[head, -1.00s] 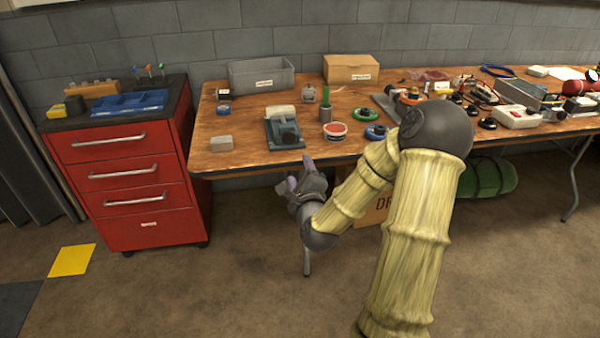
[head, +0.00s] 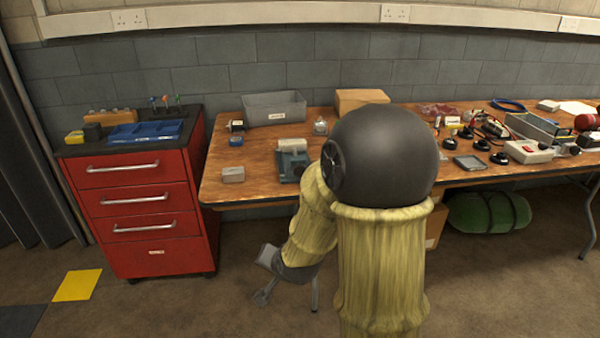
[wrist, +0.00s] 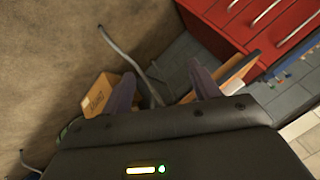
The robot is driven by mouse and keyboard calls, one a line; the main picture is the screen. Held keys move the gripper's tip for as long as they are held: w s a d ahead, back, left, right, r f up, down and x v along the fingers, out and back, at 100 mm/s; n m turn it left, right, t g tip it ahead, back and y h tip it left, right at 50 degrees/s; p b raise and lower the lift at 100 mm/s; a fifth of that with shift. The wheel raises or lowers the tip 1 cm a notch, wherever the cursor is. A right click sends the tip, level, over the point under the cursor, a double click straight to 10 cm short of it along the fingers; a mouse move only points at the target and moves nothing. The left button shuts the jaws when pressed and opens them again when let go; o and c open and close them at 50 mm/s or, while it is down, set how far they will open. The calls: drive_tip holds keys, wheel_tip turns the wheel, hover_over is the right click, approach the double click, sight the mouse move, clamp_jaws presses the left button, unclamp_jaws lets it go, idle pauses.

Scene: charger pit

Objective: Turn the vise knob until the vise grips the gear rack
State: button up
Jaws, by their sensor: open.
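The vise (head: 287,170) is a teal-grey block near the front edge of the wooden bench, left of my arm. A pale block (head: 292,145) sits at its top; I cannot tell whether this is the gear rack. The vise knob cannot be made out, and my arm hides the area right of the vise. My gripper (head: 264,277) hangs below bench height in front of the bench, apart from the vise. In the wrist view my gripper (wrist: 163,88) has its two fingers apart with nothing held between them. The vise is not recognisable in the wrist view.
The bench (head: 225,190) edge lies above my gripper. A red drawer cabinet (head: 135,205) stands to the left. A grey bin (head: 275,108) and a cardboard box (head: 362,99) are at the back. A small grey box (head: 233,174) sits left of the vise. Open floor lies in front.

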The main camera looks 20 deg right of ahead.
drive_tip(key=s+a+r+n+g, duration=0.1)
drive_tip(key=s+a+n+g, duration=0.2)
drive_tip(key=s+n+g, duration=0.2)
drive_tip(key=s+n, duration=0.3)
drive_tip(key=s, duration=0.4)
drive_tip(key=shift+s+r+n+g, duration=0.3)
drive_tip(key=shift+s+r, duration=0.1)
drive_tip(key=shift+c, duration=0.4)
